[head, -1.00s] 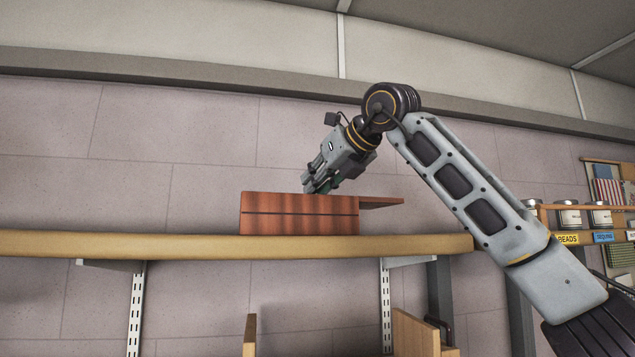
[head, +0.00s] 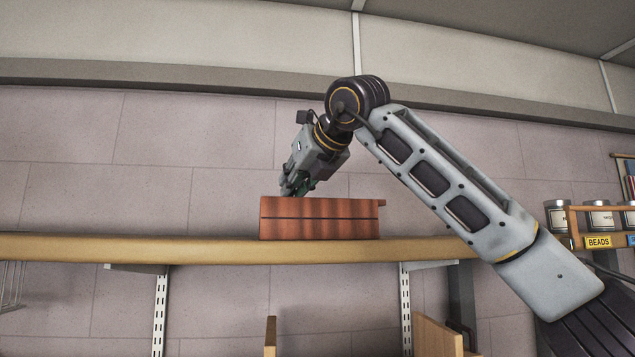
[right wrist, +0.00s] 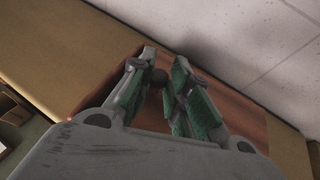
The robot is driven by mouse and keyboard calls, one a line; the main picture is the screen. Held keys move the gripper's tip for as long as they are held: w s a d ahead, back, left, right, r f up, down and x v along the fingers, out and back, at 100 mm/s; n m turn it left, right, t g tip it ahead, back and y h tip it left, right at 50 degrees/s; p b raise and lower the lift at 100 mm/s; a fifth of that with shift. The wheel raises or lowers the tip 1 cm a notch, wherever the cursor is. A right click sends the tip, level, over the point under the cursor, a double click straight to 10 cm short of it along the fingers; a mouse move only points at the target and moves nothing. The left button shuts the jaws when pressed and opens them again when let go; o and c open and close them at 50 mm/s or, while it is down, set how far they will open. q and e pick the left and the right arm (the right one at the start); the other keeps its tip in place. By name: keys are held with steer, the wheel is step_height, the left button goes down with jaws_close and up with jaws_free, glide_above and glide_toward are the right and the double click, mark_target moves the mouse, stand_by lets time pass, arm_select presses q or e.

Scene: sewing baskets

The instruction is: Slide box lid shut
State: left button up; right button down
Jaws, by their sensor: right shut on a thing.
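A reddish-brown wooden box (head: 318,230) stands on the wall shelf. The lid's wooden top (right wrist: 240,117) also shows beneath the fingers in the right wrist view. My right gripper (head: 292,191) reaches down to the top of the box near its left part. In the right wrist view its green-padded fingers (right wrist: 162,66) are shut on a small dark knob (right wrist: 158,77) on the lid. My left gripper is not in view.
The shelf (head: 150,247) is clear to the left of the box. A rack with jars (head: 598,217) and a "BEADS" label stands at the right. Wooden panels (head: 437,335) stand below the shelf.

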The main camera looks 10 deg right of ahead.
steer(key=shift+s+a, duration=0.15)
steer(key=shift+a, duration=1.1)
steer(key=c, duration=1.3)
jaws_free()
steer(key=shift+c, duration=0.2)
steer(key=shift+s+d+r, duration=0.1)
steer(key=shift+s, duration=0.05)
steer(key=v, duration=1.1)
steer(key=shift+s+d, duration=0.15)
steer(key=shift+s, duration=0.2)
